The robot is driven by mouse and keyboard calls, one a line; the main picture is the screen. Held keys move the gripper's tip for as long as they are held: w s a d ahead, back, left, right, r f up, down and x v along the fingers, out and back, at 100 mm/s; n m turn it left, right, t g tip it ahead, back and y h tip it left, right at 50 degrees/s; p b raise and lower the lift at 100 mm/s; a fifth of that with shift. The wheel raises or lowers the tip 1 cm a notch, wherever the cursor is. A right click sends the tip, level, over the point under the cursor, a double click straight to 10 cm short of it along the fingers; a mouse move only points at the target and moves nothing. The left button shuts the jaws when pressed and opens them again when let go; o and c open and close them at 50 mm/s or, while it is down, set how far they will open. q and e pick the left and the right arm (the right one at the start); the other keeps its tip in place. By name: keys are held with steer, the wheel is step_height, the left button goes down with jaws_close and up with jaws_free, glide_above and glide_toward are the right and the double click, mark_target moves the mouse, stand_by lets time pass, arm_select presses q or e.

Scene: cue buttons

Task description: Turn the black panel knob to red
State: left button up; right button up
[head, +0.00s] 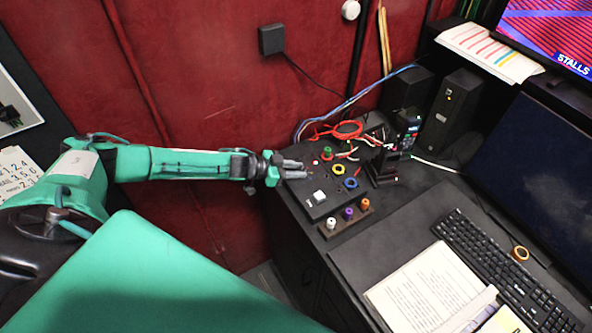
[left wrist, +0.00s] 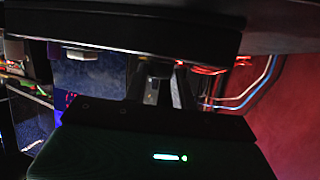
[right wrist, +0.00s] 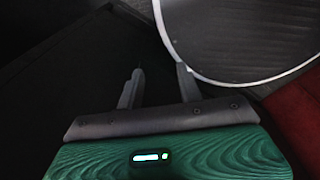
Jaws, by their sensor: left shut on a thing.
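My right gripper (right wrist: 158,82) is open and empty, away from the panel.
A block with white, purple and orange pegs (head: 348,215) stands just in front of the panel. Red cable (head: 347,130) and a small dark device (head: 408,128) lie behind. A keyboard (head: 490,255) and open papers (head: 425,290) are at the right.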

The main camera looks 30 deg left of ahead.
arm_select(q)
steer(key=shift+w+r+m+h, duration=0.1)
steer(key=shift+m+h, duration=0.2)
stand_by(0.4)
steer(key=o, duration=1)
steer(key=shift+s+a+r+g+b, duration=0.1)
steer(key=shift+s+a+g+b, duration=0.2)
steer(key=shift+s+a, duration=0.2)
steer(key=shift+b+v, duration=1.85)
steer(key=shift+v, duration=4.4)
steer(key=shift+r, duration=0.1)
